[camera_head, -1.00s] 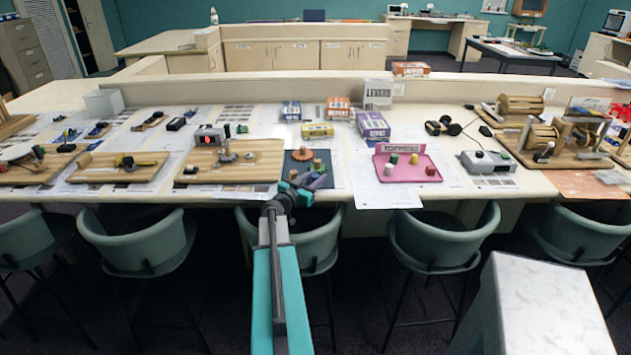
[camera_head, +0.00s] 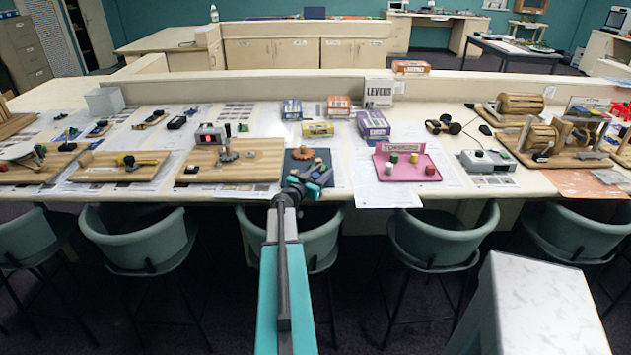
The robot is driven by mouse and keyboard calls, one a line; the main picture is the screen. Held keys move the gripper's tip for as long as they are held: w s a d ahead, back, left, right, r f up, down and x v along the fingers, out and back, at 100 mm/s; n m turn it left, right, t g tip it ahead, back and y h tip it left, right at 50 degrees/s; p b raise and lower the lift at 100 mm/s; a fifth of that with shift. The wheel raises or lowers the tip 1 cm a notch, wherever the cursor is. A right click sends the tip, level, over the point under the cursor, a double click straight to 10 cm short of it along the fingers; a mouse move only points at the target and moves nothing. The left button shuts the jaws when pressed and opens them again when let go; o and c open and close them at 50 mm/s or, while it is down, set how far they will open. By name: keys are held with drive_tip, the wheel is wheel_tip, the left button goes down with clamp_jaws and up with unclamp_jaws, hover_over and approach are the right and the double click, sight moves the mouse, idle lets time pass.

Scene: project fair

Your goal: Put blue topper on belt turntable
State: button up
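My gripper (camera_head: 322,176) is over the front part of a dark blue mat (camera_head: 297,163) on the long table. Small tan-topped pieces (camera_head: 318,161) and an orange toothed wheel (camera_head: 303,152) are on the mat. I cannot make out a blue topper among them. A pale round disc (camera_head: 17,150) on a wooden board at the far left may be the belt turntable; I cannot tell for sure.
A wooden board (camera_head: 262,172) with a device and knob stands left of the mat. A pink tray (camera_head: 388,172) with small pieces and a sign lies to the right. Boxes (camera_head: 373,125) stand behind. Green chairs (camera_head: 135,240) line the front. A white marbled block (camera_head: 540,290) is at lower right.

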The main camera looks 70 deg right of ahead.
clamp_jaws()
drive_tip(key=shift+r, duration=0.1)
wheel_tip(320, 180, up, 18)
drive_tip(key=shift+b, duration=0.4)
idle(0.5)
idle(0.6)
